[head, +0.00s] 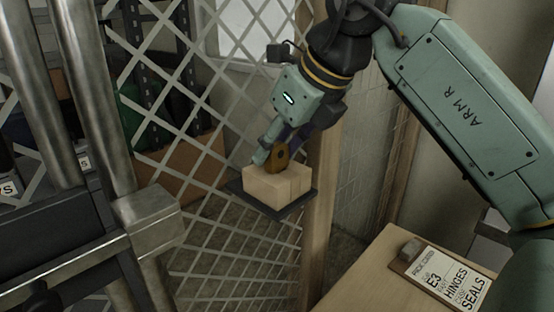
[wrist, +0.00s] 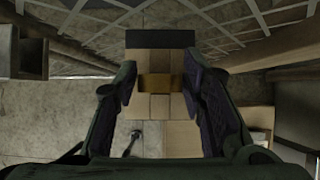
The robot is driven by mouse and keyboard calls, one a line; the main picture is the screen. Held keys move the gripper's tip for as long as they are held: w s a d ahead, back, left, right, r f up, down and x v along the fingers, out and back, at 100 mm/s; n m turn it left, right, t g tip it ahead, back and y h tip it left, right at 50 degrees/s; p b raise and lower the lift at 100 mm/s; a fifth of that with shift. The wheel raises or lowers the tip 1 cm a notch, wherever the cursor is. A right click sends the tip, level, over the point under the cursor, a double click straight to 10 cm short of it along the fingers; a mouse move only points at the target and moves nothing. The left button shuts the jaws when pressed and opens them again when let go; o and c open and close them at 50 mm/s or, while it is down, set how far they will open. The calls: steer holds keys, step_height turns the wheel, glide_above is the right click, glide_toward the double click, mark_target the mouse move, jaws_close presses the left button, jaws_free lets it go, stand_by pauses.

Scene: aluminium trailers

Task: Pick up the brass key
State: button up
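The brass key (head: 279,157) stands upright on a pale wooden block (head: 270,187), its round holed end on top. The block rests on a small dark shelf (head: 297,207) against the mesh. My gripper (head: 277,153) points down at the key, its fingers on either side of it. In the wrist view the key (wrist: 160,83) shows as a brass band across the block, between the two finger pads. The fingers are apart and wider than the key, and I see no clear contact. The key's lower end is hidden.
A metal lattice (head: 215,235) stands behind and left of the shelf, with a wooden post (head: 319,215) just right. A wooden surface (head: 370,275) at lower right holds a labelled clipboard (head: 445,275). Thick metal tubes (head: 95,90) stand at the left.

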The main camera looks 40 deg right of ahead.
steer(key=c, duration=0.7)
